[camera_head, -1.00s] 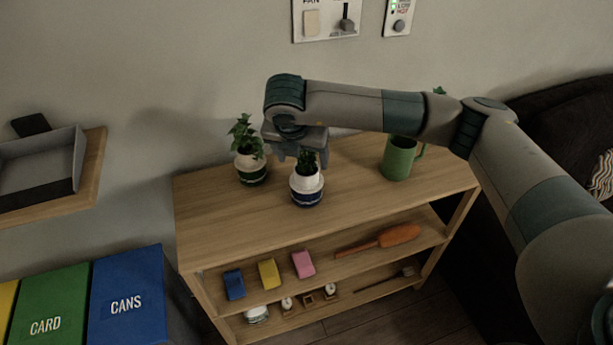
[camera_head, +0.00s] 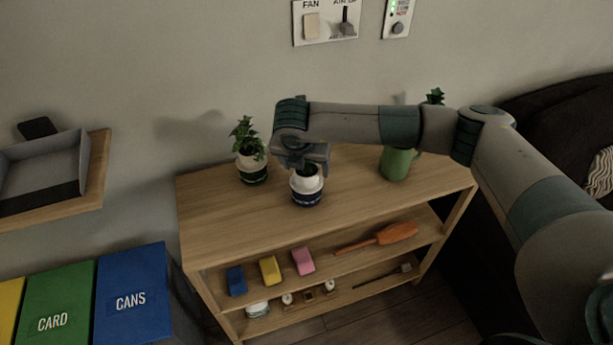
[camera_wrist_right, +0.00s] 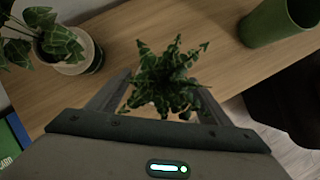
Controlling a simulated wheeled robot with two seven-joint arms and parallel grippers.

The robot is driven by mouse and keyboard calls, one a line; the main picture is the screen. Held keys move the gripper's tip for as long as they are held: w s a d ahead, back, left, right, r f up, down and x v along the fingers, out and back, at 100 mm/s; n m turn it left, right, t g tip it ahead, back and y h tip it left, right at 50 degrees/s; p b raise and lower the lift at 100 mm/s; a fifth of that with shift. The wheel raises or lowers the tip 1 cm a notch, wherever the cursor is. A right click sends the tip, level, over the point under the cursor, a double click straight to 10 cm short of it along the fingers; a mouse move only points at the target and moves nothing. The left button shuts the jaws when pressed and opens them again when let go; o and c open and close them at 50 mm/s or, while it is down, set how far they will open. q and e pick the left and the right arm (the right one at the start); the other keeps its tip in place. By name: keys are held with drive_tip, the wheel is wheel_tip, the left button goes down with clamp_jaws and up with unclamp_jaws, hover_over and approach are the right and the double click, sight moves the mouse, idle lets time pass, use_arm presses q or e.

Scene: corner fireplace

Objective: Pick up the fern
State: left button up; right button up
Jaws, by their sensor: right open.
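A small leafy plant that looks like the fern (camera_head: 307,186) stands upright on the shelf top, in a white pot with a dark blue band. My right gripper (camera_head: 306,163) is open, directly over this pot, and hides most of the leaves. In the right wrist view the fern's leaves (camera_wrist_right: 168,76) lie between the two spread fingers of my right gripper (camera_wrist_right: 163,90). The leaves hide the pot there, and I cannot tell whether the fingers touch them. My left gripper is not in view.
Another potted plant (camera_head: 250,152) with a green-banded pot stands just left. The wooden shelf unit (camera_head: 225,222) has free top space in front. Coloured blocks and an orange tool (camera_head: 396,234) lie below. Bins (camera_head: 130,290) stand at left.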

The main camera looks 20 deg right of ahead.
drive_tip(key=c, duration=1.6)
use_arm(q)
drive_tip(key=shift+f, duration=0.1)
use_arm(e)
drive_tip(key=shift+r, duration=0.1)
drive_tip(key=shift+c, duration=0.2)
